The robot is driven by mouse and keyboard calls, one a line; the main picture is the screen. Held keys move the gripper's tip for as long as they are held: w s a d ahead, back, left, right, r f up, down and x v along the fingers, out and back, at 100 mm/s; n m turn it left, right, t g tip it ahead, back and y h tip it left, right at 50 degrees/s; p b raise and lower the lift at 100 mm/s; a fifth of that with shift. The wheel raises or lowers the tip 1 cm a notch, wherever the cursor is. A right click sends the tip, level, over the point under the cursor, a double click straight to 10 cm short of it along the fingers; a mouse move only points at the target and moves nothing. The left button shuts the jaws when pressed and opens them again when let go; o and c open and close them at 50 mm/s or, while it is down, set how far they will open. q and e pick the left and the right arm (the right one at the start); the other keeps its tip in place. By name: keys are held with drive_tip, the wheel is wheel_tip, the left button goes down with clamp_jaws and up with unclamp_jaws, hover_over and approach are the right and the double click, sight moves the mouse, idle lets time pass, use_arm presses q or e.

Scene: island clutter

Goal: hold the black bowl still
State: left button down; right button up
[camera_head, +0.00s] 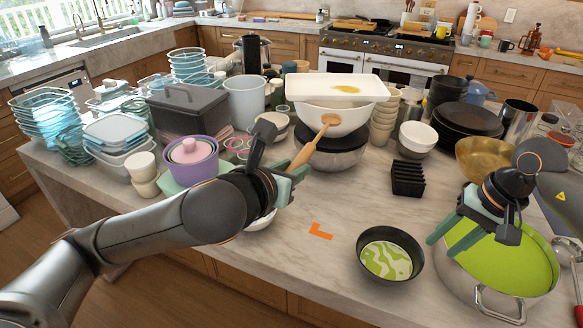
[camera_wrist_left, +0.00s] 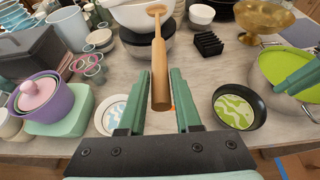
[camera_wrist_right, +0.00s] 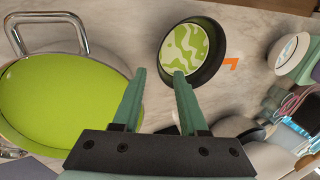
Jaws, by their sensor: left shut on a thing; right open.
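The black bowl (camera_head: 388,233) stands upright on the counter near its front edge, with a green-and-white patterned inside. It also shows in the left wrist view (camera_wrist_left: 259,108) and in the right wrist view (camera_wrist_right: 217,55). My right gripper (camera_head: 449,238) is open and empty, right of the bowl and above the green-filled pot; its fingers point toward the bowl, seemingly apart from it. My left gripper (camera_head: 296,178) is shut on a wooden spoon (camera_head: 309,149), up and left of the bowl. The spoon (camera_wrist_left: 160,62) stands between its fingers.
A large metal pot (camera_head: 480,283) with a bright green top is right of the bowl. A black slotted rack (camera_head: 408,179) and a brass bowl (camera_head: 484,157) lie behind. An orange corner mark (camera_head: 320,231) is left, with bare counter around it. Clutter fills the back.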

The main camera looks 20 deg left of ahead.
drive_tip(key=shift+x, duration=3.85)
drive_tip(key=shift+c, duration=0.3)
clamp_jaws()
drive_tip(key=shift+d, duration=0.1)
use_arm(q)
drive_tip(key=s+d+r+m+g+h, duration=0.1)
drive_tip(key=d+r+m+g+h, duration=0.3)
drive_tip(key=d+r+m+h, duration=0.5)
wheel_tip(320, 180, up, 2)
drive_tip(key=d, duration=0.3)
drive_tip(key=shift+s+r+h, duration=0.2)
drive_tip(key=shift+s+h, duration=0.1)
drive_tip(key=shift+s, duration=0.05)
